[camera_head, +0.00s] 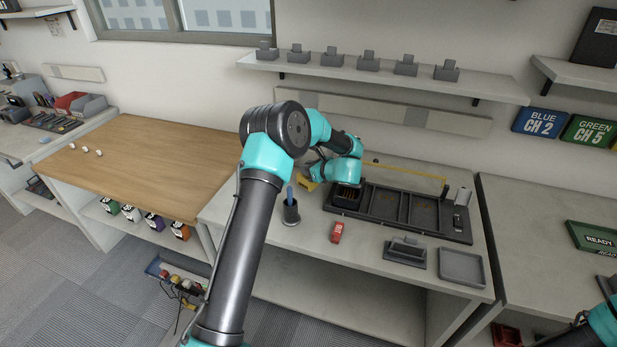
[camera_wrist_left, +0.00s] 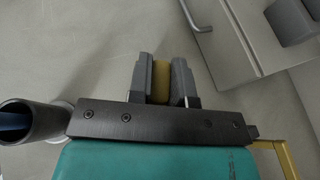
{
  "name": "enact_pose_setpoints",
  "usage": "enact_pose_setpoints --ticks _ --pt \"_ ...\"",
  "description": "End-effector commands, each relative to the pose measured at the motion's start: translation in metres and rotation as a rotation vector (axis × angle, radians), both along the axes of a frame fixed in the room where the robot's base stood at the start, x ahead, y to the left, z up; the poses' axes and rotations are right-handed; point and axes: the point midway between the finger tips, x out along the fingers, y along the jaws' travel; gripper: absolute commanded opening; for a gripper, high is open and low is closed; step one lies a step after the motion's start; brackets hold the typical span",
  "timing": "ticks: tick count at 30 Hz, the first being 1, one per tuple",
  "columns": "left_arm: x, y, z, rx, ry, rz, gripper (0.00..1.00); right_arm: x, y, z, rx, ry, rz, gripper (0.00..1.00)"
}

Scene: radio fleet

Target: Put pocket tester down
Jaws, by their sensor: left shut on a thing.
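The pocket tester appears to be the yellow block (camera_wrist_left: 161,80) between the two dark fingers of my left gripper (camera_wrist_left: 161,88) in the left wrist view. The gripper is shut on it, and the fingers cover its sides. In the head view a yellow piece (camera_head: 306,185) shows beside my left gripper (camera_head: 313,175), at the back left of the grey bench (camera_head: 300,245). I cannot tell whether the block touches the bench. Only part of my right arm shows at the lower right; its gripper is out of view.
A dark divided tray (camera_head: 405,222) lies just right of my left gripper. A dark cup (camera_head: 291,213) with a blue pen stands in front. A red item (camera_head: 337,232), a dark stand (camera_head: 405,252) and a shallow grey tray (camera_head: 462,267) sit nearer the front. Bench front left is clear.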

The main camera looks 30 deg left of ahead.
Motion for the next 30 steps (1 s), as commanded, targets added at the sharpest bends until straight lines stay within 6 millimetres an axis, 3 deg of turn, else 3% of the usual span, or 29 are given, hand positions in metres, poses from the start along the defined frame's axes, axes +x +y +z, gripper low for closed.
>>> enact_pose_setpoints --ticks 5,15,27,28,30 --pt "0.0 0.0 -0.002 0.0 0.0 0.0 0.0 0.0 0.0 0.0 0.0 0.0 0.0 0.0" --pt "0.0 0.0 -0.036 0.001 0.0 0.0 0.0 0.0 0.0 0.0 0.0 0.0 0.0 0.0" --pt "0.0 0.0 -0.04 0.0 0.0 0.0 0.0 0.0 0.0 0.0 0.0 0.0 0.0 0.0" --pt "0.0 0.0 -0.04 0.0 0.0 0.0 0.22 0.0 0.0 0.0 0.0 0.0 0.0 0.0" --pt "0.0 0.0 -0.04 0.0 0.0 0.0 0.28 0.0 0.0 0.0 0.0 0.0 0.0 0.0"
